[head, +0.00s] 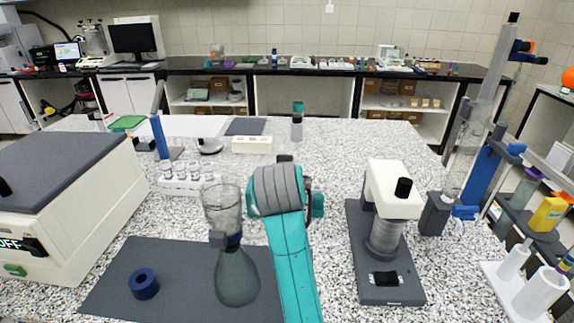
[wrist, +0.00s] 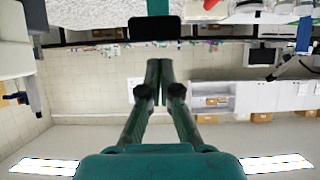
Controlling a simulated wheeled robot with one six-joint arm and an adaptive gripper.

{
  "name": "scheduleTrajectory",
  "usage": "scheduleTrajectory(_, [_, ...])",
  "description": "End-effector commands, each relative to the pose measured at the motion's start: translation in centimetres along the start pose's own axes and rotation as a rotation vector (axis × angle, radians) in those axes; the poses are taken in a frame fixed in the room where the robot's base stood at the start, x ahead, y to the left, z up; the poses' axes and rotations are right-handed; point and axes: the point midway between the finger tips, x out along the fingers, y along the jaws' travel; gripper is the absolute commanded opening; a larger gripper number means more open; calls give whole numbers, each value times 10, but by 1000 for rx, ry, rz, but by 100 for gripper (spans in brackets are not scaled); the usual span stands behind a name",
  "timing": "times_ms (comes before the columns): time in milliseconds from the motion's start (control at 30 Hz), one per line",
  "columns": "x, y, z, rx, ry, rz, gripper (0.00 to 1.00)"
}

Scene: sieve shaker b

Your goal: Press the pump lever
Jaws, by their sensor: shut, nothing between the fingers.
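A cream box (head: 70,225) with a dark lid stands at the left edge in the head view. Its front carries a display reading OFF (head: 10,247) and a green button or switch (head: 15,270). A dark knob or lever end (head: 4,187) shows at the picture's left edge; I cannot tell whether it is the pump lever. My gripper is mostly hidden behind my teal arm in the head view, over the middle of the bench. In the wrist view my gripper (wrist: 158,64) is shut and empty, its fingertips together and touching nothing visible.
A flask with a glass funnel (head: 237,275) stands on a dark mat (head: 110,300), close left of my arm. A blue ring (head: 143,284) lies there. A white device with a black knob (head: 395,190) stands to the right. A rack of vials (head: 190,187) stands behind the mat.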

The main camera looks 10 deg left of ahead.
Motion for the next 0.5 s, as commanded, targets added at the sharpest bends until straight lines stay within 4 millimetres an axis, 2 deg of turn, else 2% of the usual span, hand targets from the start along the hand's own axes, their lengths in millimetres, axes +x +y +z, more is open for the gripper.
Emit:
scheduleTrajectory(200, [3,0,15,0,1,1,0])
scheduleTrajectory(500, [4,0,16,0,1,1,0])
